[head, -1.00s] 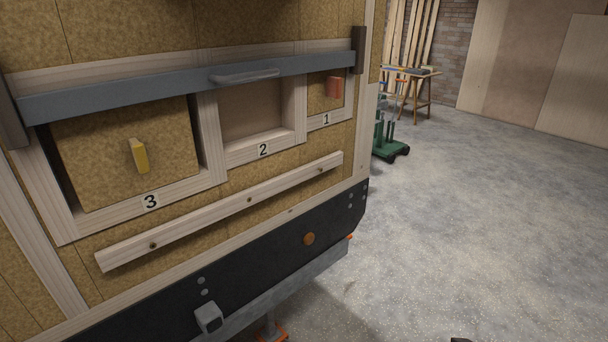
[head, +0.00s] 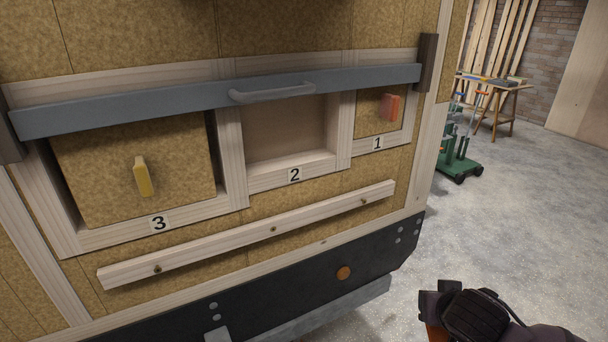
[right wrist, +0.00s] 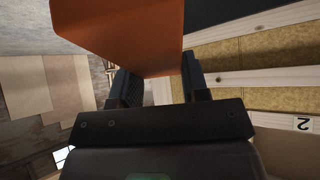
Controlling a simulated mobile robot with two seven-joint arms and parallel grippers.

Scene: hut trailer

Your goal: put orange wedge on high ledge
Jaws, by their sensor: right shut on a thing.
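The orange wedge (right wrist: 130,30) fills the upper middle of the right wrist view, between the two dark fingers of my right gripper (right wrist: 157,85). In the head view my right gripper (head: 436,308) is at the lower right, in front of the hut wall and below its openings. Only a small orange patch of the wedge (head: 436,333) shows there. A pale wooden strip (head: 215,244) runs along the wall below the numbered openings. A blue-grey bar (head: 160,106) with a handle crosses above them. I cannot tell which surface is the high ledge. My left gripper is out of view.
Opening 3 has a panel with a yellow knob (head: 143,177). Opening 2 (head: 290,135) is an empty recess. Opening 1 has a panel with a red knob (head: 391,107). A green wheeled stand (head: 457,160) and a workbench (head: 495,90) stand behind.

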